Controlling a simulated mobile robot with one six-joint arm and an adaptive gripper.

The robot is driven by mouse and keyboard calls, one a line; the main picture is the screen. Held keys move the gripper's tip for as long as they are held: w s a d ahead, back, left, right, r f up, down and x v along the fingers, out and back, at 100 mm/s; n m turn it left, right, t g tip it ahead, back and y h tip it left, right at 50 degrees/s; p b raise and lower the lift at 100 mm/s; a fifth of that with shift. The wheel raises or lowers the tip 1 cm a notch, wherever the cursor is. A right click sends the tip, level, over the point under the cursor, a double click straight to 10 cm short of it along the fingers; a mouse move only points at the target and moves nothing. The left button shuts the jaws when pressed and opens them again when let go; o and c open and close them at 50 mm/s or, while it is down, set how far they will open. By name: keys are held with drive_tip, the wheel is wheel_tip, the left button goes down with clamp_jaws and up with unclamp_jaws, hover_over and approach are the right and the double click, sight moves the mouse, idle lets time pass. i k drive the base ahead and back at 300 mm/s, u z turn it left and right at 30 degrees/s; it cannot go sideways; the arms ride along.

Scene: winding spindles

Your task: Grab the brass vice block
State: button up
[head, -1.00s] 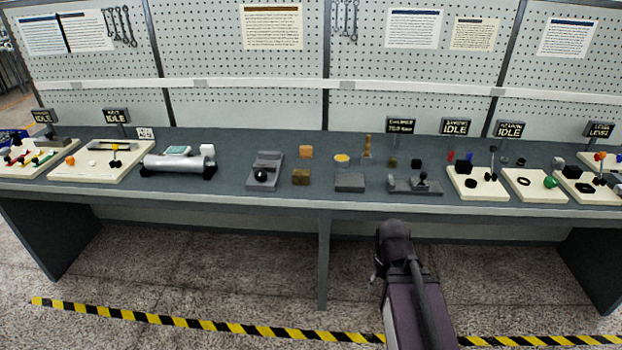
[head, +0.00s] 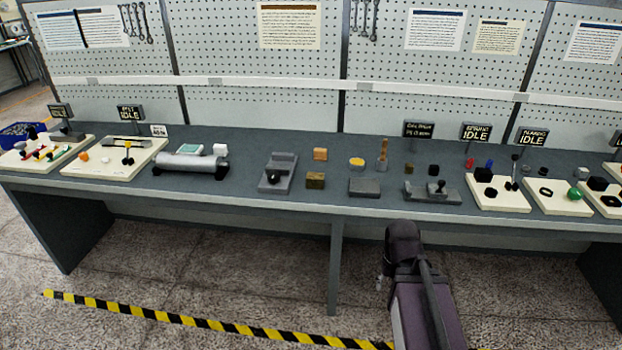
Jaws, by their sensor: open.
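A dark brass-coloured block (head: 315,180) lies on the grey workbench (head: 225,184), just right of a grey vice-like fixture (head: 279,173) with a black knob. A brighter orange-tan block (head: 320,154) sits behind it. A smaller dark brass-toned block (head: 409,168) is further right. The dark brass-coloured block near the fixture looks most like the brass vice block, but at this size I cannot be sure. Nothing touches it. Part of my purple and black arm shows at the lower right, in front of the bench. My gripper's fingers do not show.
A grey block (head: 364,187) and a yellow-topped dish (head: 356,163) stand right of the brass-coloured block. A metal cylinder (head: 187,164) lies to the left. Cream boards (head: 500,199) with parts fill both sides. A pegboard wall stands behind. The floor before the bench is clear.

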sight(314, 180)
drive_tip(key=i, duration=0.85)
drive_tip(key=z, duration=0.05)
